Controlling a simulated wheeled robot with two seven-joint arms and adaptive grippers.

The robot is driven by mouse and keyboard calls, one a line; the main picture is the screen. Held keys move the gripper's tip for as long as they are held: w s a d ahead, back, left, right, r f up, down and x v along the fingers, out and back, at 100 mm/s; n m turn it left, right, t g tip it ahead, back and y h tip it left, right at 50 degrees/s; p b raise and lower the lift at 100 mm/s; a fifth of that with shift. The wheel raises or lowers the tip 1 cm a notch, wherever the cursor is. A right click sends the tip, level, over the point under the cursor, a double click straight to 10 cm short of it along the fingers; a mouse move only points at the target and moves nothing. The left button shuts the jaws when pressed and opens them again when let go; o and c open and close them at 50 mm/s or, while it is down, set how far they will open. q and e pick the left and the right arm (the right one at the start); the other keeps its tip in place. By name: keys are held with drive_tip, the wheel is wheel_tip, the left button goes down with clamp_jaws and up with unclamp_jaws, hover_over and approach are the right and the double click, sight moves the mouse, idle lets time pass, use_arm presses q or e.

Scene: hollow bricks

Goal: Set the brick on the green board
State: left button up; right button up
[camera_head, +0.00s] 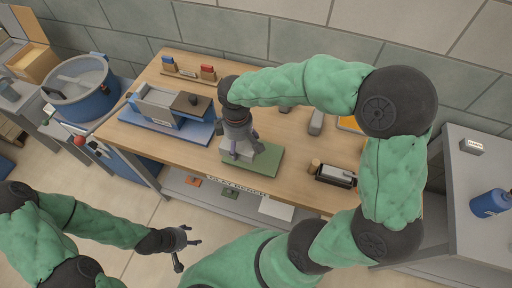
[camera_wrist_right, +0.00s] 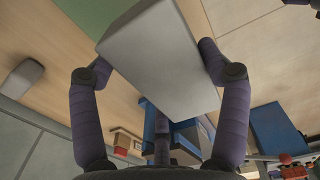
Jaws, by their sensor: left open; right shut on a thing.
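The light grey brick (camera_head: 240,154) is between the fingers of my right gripper (camera_head: 240,150). It covers the left part of the green board (camera_head: 266,163) in the head view, and I cannot tell whether it touches the board. In the right wrist view the brick (camera_wrist_right: 155,62) fills the space between both fingers, its face tilted in the picture. A strip of the green board (camera_wrist_right: 85,14) shows beyond it at the upper left. My left gripper (camera_head: 188,246) is open and empty, off the front of the bench above the floor.
A blue-based press (camera_head: 170,119) stands left of the board on the wooden bench (camera_head: 308,150). A black tray (camera_head: 335,177) is at the right front, and grey blocks (camera_head: 316,121) lie behind. A blue mixing tub (camera_head: 80,92) stands further left. Bare wood lies right of the board.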

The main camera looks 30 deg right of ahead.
drive_tip(key=d+f, duration=0.2)
drive_tip(key=w+d+f+b, duration=0.1)
drive_tip(key=d+f, duration=0.1)
drive_tip(key=w+d+f, duration=0.1)
drive_tip(key=d+f, duration=0.1)
drive_tip(key=shift+d+f+b, duration=0.1)
drive_tip(key=shift+f+b, duration=0.1)
drive_tip(key=shift+b, duration=0.2)
drive_tip(key=shift+d+f+b, duration=0.1)
drive_tip(key=shift+f+b, duration=0.3)
drive_tip(key=shift+f, duration=1.25)
drive_tip(key=shift+f, duration=0.15)
drive_tip(key=o, duration=1.6)
wheel_tip(320, 180, up, 12)
drive_tip(key=p, duration=0.3)
